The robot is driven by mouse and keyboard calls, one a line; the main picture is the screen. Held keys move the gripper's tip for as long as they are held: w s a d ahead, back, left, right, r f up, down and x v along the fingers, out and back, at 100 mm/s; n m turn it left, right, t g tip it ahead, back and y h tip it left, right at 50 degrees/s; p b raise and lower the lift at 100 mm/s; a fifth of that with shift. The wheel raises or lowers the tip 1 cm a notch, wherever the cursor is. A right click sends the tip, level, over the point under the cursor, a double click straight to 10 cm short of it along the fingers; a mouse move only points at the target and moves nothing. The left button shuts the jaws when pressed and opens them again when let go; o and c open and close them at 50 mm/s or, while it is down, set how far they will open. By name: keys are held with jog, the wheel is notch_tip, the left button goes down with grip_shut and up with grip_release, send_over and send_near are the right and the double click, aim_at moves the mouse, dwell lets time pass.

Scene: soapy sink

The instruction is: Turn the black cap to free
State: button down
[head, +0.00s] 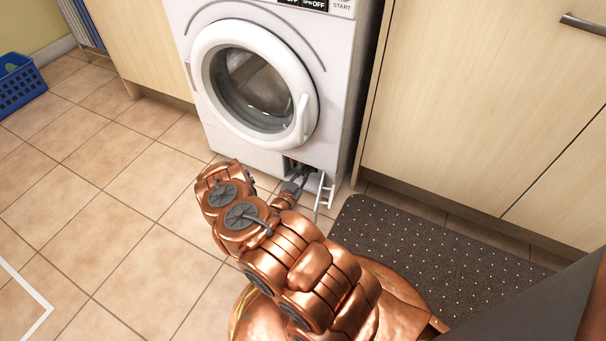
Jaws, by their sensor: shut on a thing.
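A white front-loading washing machine (222,130) stands between the cabinets. At its lower right front is a small open hatch with a dark inside (291,163). Its white flap (325,192) hangs open beside it. My copper arm reaches in from the bottom of the picture. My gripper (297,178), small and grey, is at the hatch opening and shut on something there. The black cap cannot be made out; my gripper and the dark recess hide it, and its turn cannot be told.
A dark dotted mat (420,260) lies on the floor to the right. A wooden cabinet (470,100) stands right of the machine. A blue basket (20,85) is at the far left. The tiled floor (120,230) on the left is clear. The round door (253,85) is shut.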

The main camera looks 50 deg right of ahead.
jog(key=shift+n, duration=1.1)
jog(key=c, duration=1.2)
grip_release()
jog(key=shift+o, duration=0.2)
jog(key=shift+a, duration=0.15)
jog(key=v, duration=1.1)
jog(key=shift+s+a, duration=0.2)
jog(key=shift+a, duration=0.15)
